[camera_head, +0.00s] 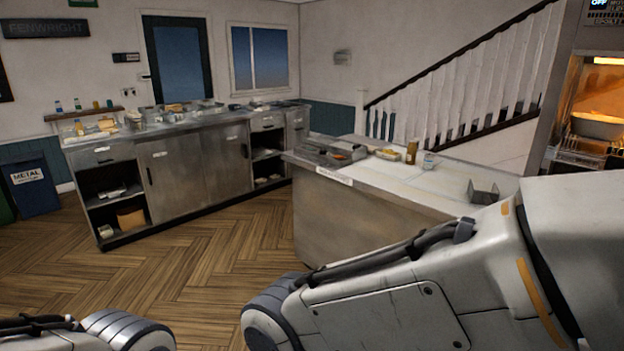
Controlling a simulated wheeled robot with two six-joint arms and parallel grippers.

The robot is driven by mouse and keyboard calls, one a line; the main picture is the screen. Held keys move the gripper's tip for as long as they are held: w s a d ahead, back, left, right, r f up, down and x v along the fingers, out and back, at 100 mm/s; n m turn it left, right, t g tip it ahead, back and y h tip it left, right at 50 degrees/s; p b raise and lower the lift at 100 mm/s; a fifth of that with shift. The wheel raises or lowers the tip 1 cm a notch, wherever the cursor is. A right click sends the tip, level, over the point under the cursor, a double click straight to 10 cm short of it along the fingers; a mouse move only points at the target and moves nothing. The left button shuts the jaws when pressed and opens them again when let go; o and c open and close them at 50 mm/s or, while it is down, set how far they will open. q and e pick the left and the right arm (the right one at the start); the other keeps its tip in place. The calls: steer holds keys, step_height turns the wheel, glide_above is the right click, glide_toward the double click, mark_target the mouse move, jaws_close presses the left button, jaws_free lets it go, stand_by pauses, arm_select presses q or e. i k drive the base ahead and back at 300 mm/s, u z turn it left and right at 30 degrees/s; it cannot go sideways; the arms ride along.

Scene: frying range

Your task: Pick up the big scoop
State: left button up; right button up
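I cannot make out a big scoop for certain. A small grey metal piece with upright sides (484,193) stands on the right end of the near counter (420,184), and I cannot tell whether it is the scoop. My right arm crosses the lower right of the view and hides part of that counter. A piece of my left arm shows at the bottom left. Neither gripper shows in the view.
The near counter also holds a dark tray (328,153), a brown bottle (412,152) and a jar (428,161). A long steel cabinet (190,172) with cluttered top stands behind. A lit frying unit (597,105) is at right. Wooden floor (190,265) is clear.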

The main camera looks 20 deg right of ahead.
mark_target(486, 198)
steer(key=u, duration=0.05)
steer(key=i, duration=1.45)
steer(key=z, duration=0.8)
steer(key=i, duration=0.8)
steer(key=z, duration=1.35)
steer(key=i, duration=0.55)
steer(key=z, duration=0.45)
